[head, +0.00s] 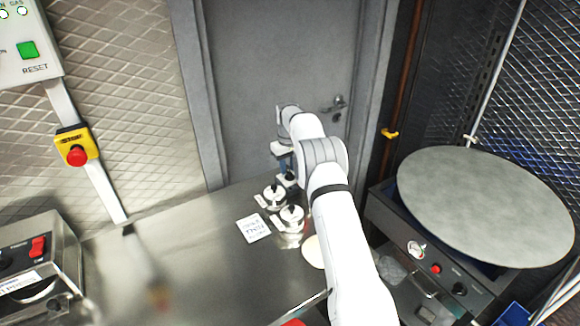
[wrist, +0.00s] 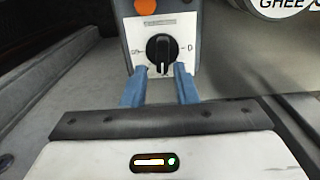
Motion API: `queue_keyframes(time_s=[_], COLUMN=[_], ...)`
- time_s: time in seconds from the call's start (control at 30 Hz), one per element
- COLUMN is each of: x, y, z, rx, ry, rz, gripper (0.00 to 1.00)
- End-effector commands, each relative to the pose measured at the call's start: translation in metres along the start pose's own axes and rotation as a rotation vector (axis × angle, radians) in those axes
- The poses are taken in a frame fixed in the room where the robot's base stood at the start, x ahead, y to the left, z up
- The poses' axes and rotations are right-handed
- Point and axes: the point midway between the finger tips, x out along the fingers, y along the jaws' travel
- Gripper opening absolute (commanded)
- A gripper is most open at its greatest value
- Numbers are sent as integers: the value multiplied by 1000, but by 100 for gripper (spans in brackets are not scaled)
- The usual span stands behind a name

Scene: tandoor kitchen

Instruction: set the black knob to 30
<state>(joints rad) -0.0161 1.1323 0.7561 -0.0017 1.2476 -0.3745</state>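In the wrist view a black knob (wrist: 162,50) sits on a light panel (wrist: 183,22) with dial marks at its sides. Its raised grip bar stands about upright in the picture. My gripper (wrist: 160,72) has its two blue fingers apart, one at each side of the knob's lower edge. The gap between them looks empty; I cannot tell whether either finger touches the knob. An orange round part (wrist: 145,6) is above the knob. In the head view my gripper (head: 287,178) is at the counter's far end, and my arm hides most of that spot.
Lidded steel pots (head: 291,218) and a printed card (head: 254,228) are close to my gripper. A canister marked GHEE (wrist: 285,8) is at the wrist view's upper right. A round-topped oven (head: 485,205) stands right.

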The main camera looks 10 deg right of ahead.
Motion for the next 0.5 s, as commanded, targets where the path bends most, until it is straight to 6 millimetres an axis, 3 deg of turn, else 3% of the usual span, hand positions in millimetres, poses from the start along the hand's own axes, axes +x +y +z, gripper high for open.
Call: queue_keyframes(time_s=[0.33,0.5], x=[0,-19], y=[-2,-1], z=[0,-2], rx=[-2,-2], ry=[-3,1], rz=[-2,-1], gripper=[34,34])
